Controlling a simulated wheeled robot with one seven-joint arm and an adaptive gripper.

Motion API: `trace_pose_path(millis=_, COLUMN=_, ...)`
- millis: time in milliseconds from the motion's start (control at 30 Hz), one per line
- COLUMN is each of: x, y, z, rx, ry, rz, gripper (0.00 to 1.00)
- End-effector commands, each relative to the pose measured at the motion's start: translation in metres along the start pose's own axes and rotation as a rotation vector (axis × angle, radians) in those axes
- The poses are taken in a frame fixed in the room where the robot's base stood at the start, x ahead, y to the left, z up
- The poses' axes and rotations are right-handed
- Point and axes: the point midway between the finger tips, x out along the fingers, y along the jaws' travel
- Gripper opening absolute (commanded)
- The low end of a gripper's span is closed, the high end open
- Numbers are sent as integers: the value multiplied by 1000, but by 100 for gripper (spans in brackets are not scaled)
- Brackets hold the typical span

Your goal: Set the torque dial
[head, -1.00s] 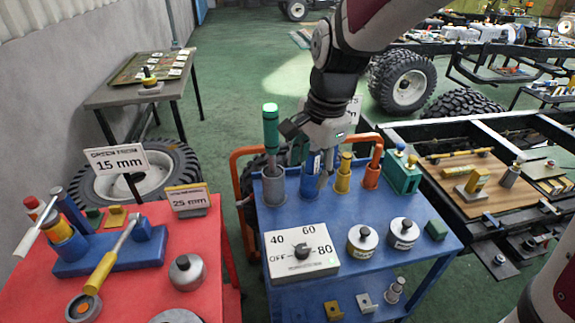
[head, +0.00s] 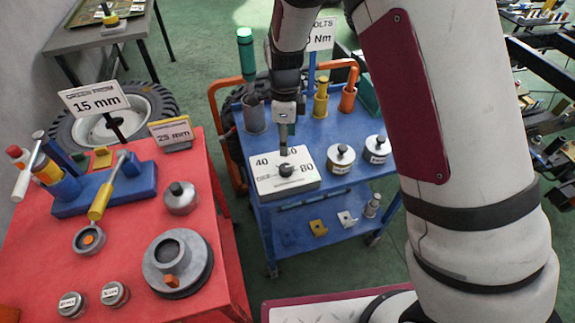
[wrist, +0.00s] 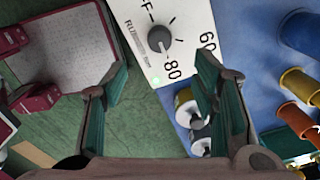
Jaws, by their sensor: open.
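The torque dial is a dark round knob (head: 286,169) on a white panel (head: 262,186) marked OFF, 40, 60 and 80, on the blue cart. My gripper (head: 283,146) is just above and behind the knob in the head view and hides part of the 60 mark. In the wrist view my gripper (wrist: 160,74) is open and empty, its two fingers spread wide. The knob (wrist: 159,39) sits beyond and between the fingertips, not touched by them. The 80 mark is close to it and a small green light glows on the panel. I cannot tell the knob's exact setting.
The blue cart (head: 331,138) also carries two lidded canisters (head: 341,157) right of the panel and upright coloured tubes (head: 320,100) behind it. A red table (head: 215,220) with tools and lidded pots stands to the left. Green floor shows between them.

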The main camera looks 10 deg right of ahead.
Motion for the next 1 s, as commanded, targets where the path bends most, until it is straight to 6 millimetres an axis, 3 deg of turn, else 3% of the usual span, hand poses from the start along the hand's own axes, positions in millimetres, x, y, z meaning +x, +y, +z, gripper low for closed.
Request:
trace_pose_path(millis=300, x=64, y=2, z=-2, rx=1, ry=2, rz=5, gripper=54)
trace_pose_path(millis=500, x=96, y=1, z=-1, rx=0, ry=1, rz=3, gripper=54)
trace_pose_path(millis=700, x=112, y=1, z=0, rx=-2, ry=0, rz=1, gripper=54)
trace_pose_path(millis=1000, x=115, y=0, z=0, rx=-2, ry=-1, rz=0, gripper=54)
